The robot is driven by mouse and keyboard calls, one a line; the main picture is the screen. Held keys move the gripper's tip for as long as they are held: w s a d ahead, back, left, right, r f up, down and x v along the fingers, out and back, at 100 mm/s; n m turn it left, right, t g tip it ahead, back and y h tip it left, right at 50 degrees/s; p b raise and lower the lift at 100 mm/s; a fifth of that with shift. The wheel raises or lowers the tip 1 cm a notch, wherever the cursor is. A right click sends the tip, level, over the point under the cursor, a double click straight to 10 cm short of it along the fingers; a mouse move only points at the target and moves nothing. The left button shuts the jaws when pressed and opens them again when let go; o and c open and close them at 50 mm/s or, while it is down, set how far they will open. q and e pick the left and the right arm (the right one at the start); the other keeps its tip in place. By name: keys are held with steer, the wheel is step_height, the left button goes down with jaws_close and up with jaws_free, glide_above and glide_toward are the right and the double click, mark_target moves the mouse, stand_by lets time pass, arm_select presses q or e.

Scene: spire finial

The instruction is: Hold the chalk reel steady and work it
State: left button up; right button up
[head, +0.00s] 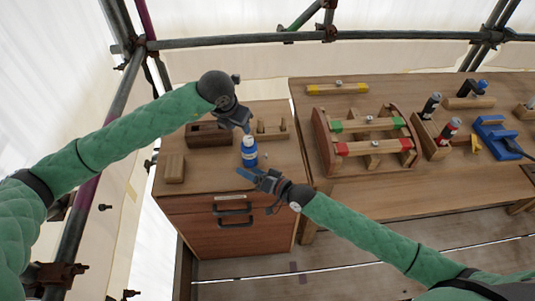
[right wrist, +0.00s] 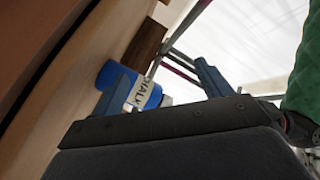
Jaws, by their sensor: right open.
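The chalk reel (head: 249,152) is a small blue, bottle-like body with a pale top, upright on the wooden cabinet top. In the right wrist view the reel (right wrist: 151,96) shows its white label with dark lettering, partly behind a blue finger. My left gripper (head: 243,126) points down close above the reel's top; whether its fingers touch it or are shut, I cannot tell. My right gripper (head: 253,176) is open, low beside the reel at the cabinet's front edge. In the right wrist view its fingers are apart, with the reel beyond them, nearer the left finger.
A dark wooden box (head: 208,134), a wooden block (head: 175,168) and a pegged wooden holder (head: 271,130) stand around the reel on the cabinet (head: 186,192). A wooden cradle (head: 322,143) and several tools are on the table at right. Scaffold poles (head: 400,36) run behind.

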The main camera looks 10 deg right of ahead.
mark_target(256, 153)
steer(key=w+d+n, duration=0.1)
steer(key=n, duration=0.1)
steer(key=w+d+r+n+g, duration=0.1)
steer(key=w+d+n, duration=0.1)
steer(key=w+d+n+g+h, duration=0.1)
steer(key=w+n, duration=0.1)
steer(key=shift+d+r+n, duration=0.3)
steer(key=shift+d+n, duration=0.1)
steer(key=n, duration=0.1)
steer(key=d+n+g, duration=0.1)
steer(key=n, duration=0.1)
steer(key=shift+w+h, duration=0.4)
steer(key=shift+n, duration=0.3)
steer(key=shift+x, duration=3.85)
steer(key=shift+s, duration=0.1)
steer(key=c, duration=1.1)
